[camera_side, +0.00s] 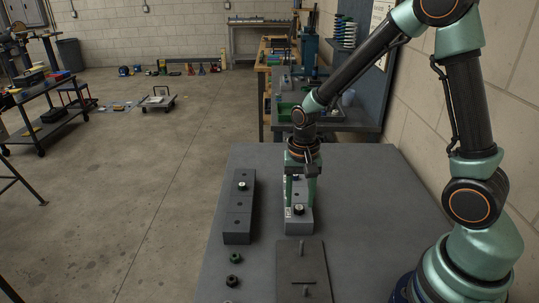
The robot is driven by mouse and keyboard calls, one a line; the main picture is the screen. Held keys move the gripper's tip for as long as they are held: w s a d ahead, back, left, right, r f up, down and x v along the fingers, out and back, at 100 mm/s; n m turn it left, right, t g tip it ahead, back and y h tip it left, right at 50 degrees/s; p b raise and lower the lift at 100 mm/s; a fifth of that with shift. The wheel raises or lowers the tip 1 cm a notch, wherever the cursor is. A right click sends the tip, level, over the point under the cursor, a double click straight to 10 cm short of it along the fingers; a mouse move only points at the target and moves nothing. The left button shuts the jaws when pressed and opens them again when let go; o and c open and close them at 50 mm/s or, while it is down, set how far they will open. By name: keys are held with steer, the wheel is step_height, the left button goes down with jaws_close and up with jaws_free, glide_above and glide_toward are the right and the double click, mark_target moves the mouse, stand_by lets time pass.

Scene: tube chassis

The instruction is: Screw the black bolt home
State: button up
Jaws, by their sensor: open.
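My gripper (301,196) points down over a light grey block (299,227) on the table, its green fingers apart on either side of the block's rear part. A small dark bolt head (299,209) with a pale top sits on the front part of this block, just in front of the fingers. What lies between the fingers is partly hidden. A similar dark bolt head (242,186) sits upright on a long dark grey block (238,225) to the left, which has further holes in its top. I cannot tell how deep either bolt sits.
A dark plate (290,266) with upright pegs lies in front of the light block. The table (375,215) is clear on the right. A wall stands further right.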

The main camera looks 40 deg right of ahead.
steer(key=n, duration=0.4)
steer(key=shift+r+n, duration=0.1)
steer(key=shift+n, duration=0.2)
steer(key=n, duration=0.4)
steer(key=shift+n, duration=0.3)
steer(key=n, duration=0.4)
steer(key=shift+n, duration=0.3)
steer(key=n, duration=0.4)
steer(key=shift+n, duration=0.4)
steer(key=n, duration=0.4)
steer(key=shift+n, duration=0.3)
steer(key=n, duration=0.3)
steer(key=shift+n, duration=0.3)
steer(key=n, duration=0.4)
steer(key=shift+n, duration=0.3)
steer(key=n, duration=0.4)
steer(key=shift+n, duration=0.3)
